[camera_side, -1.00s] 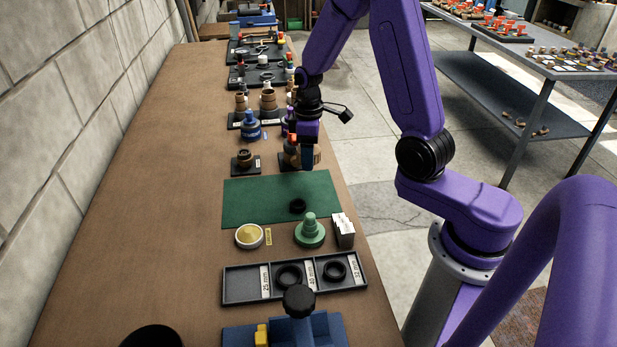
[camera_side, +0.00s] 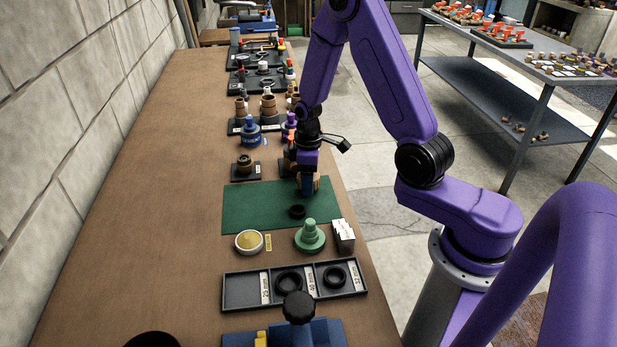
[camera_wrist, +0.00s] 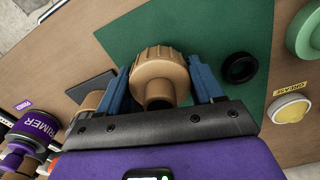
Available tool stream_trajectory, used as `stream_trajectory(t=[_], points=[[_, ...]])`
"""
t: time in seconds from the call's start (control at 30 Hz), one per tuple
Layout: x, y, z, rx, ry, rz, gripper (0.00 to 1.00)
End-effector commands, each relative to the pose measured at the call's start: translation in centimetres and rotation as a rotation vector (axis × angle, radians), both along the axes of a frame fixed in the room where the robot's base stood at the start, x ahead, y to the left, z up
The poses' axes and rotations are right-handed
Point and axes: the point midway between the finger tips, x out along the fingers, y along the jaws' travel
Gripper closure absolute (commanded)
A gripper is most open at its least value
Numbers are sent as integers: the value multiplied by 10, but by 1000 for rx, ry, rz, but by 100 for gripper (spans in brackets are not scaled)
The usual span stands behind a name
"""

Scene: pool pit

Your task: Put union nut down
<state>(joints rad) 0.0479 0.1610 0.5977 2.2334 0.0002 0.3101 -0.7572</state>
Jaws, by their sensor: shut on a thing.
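My gripper (camera_wrist: 160,82) is shut on the union nut (camera_wrist: 158,68), a tan ribbed ring on a short tan stub, held between two blue fingers in the wrist view. In the side view the nut shows only partly at the fingertips of my gripper (camera_side: 307,188), over the right part of the green mat (camera_side: 245,205). I cannot tell whether it touches the mat. A black ring (camera_side: 297,211) lies on the mat just in front of the nut; in the wrist view it is right of the fingers (camera_wrist: 240,69).
A yellow grease pot (camera_side: 249,242), a green stepped plug (camera_side: 310,238) and white cards (camera_side: 343,236) stand before the mat. A black tray (camera_side: 243,289) with two rings is nearer. A dark block with a fitting (camera_side: 245,168) is behind. The mat's left part is clear.

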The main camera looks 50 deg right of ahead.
Motion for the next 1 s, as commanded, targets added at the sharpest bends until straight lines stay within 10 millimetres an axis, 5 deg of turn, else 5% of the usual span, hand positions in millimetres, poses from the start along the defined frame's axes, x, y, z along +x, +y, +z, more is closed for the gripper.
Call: stream_trajectory(t=[0.47, 0.5, 0.57, 1.0], points=[[0, 0, -11, 0, 0, 0, 68], [0, 0, -11, 0, 0, 0, 27], [0, 0, -12, 0, 1, 0, 8], [-3, 5, -13, 3, 8, 1, 8]])
